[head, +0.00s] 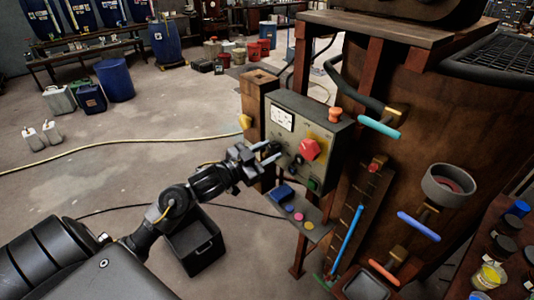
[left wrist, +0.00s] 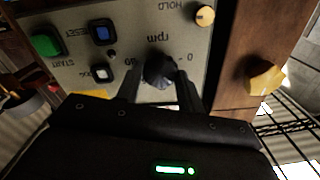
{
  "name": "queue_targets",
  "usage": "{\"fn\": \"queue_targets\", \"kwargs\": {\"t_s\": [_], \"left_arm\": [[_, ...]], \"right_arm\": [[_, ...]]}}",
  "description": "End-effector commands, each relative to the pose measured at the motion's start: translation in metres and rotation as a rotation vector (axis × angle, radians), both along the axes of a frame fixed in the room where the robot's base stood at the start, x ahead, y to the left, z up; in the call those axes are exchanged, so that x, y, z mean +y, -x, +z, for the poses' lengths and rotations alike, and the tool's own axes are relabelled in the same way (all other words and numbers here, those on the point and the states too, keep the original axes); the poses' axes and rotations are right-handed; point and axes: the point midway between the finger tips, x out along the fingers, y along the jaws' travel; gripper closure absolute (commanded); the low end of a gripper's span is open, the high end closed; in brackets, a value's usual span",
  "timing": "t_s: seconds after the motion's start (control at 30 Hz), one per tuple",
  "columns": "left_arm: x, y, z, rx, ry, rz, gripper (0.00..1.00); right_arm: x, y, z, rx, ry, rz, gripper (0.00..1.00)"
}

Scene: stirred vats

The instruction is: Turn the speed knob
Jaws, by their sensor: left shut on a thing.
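The speed knob (left wrist: 160,67) is a black knob on the grey control panel, under an "rpm" label that reads upside down in the left wrist view. A "0" and a "60" mark its scale. My left gripper (left wrist: 160,82) has one finger on each side of the knob and is shut on it. In the head view my left gripper (head: 269,152) reaches the left front of the control panel (head: 315,125) and largely hides the knob. My right gripper is in neither view.
A small shelf (head: 316,229) juts out below. A yellow handle (left wrist: 264,78) sits beside the panel. A black bin (head: 195,250) stands under my arm.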

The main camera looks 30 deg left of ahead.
Motion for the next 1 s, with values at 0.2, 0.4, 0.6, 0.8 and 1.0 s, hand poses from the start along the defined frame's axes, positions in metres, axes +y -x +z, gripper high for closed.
{"fn": "queue_targets", "kwargs": {"t_s": [0.2, 0.4, 0.6, 0.8, 1.0], "left_arm": [[0.0, 0.0, -0.001, -0.061, -0.196, -0.001, 0.85], [0.0, 0.0, -0.002, -0.116, -0.379, -0.001, 0.85], [-0.001, 0.0, -0.003, -0.171, -0.561, 0.0, 0.85], [-0.001, 0.0, -0.003, -0.226, -0.743, 0.0, 0.85], [0.0, 0.0, -0.004, -0.281, -0.925, 0.001, 0.85]], "right_arm": [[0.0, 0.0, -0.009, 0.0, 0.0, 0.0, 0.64], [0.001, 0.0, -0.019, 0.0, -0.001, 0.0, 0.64], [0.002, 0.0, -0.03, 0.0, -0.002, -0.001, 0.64], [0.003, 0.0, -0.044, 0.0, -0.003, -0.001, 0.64], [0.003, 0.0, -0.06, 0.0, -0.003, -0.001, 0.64]]}}
